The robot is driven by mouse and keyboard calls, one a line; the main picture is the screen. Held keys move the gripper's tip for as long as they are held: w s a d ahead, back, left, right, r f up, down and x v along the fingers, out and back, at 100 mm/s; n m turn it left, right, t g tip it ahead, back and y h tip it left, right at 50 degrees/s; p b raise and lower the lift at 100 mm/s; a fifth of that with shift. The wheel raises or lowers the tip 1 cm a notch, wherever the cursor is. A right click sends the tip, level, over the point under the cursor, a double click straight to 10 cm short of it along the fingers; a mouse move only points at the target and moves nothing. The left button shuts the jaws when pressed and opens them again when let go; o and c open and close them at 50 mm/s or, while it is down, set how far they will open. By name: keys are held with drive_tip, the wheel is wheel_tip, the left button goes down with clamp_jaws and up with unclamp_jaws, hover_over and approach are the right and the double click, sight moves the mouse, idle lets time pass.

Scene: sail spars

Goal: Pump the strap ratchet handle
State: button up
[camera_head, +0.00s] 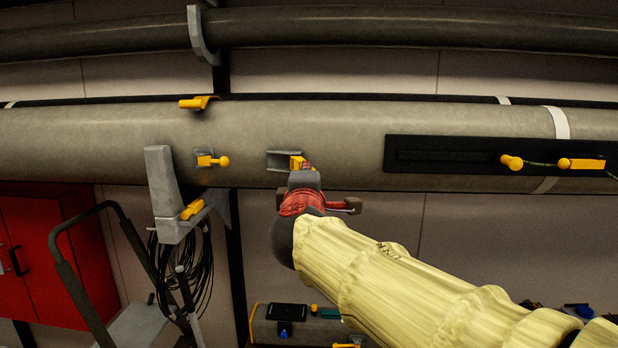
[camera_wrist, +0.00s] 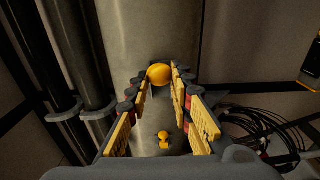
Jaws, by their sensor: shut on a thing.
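A yellow handle (camera_head: 296,162) stands at a grey metal housing (camera_head: 280,160) on the front of the thick grey spar (camera_head: 340,125); I take it as the strap ratchet handle. My gripper (camera_head: 303,168) reaches up to it from below right and partly hides it. In the wrist view, the handle's rounded yellow end (camera_wrist: 159,74) sits between the fingertips of my gripper (camera_wrist: 160,78), which are closed on it. The housing is mostly hidden behind the fingers there.
A smaller yellow-knobbed latch (camera_head: 213,161) sits left on the spar; it also shows in the wrist view (camera_wrist: 163,139). A grey bracket (camera_head: 163,185) with hanging black cables (camera_head: 183,270) stands lower left. A dark panel (camera_head: 450,155) with yellow grips lies right.

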drive_tip(key=shift+w+d+b, duration=0.5)
drive_tip(key=shift+w+d, duration=0.15)
drive_tip(key=shift+d, duration=0.35)
drive_tip(key=shift+w+d+b, duration=0.5)
drive_tip(key=shift+w+d, duration=0.1)
drive_tip(key=shift+d, duration=0.35)
drive_tip(key=shift+w+d+b, duration=0.35)
drive_tip(key=shift+w+d, duration=0.4)
drive_tip(key=shift+w, duration=0.2)
drive_tip(key=shift+w+d+b, duration=0.3)
drive_tip(key=shift+w+d, duration=0.45)
drive_tip(key=shift+w, duration=0.2)
drive_tip(key=shift+w+d, duration=0.1)
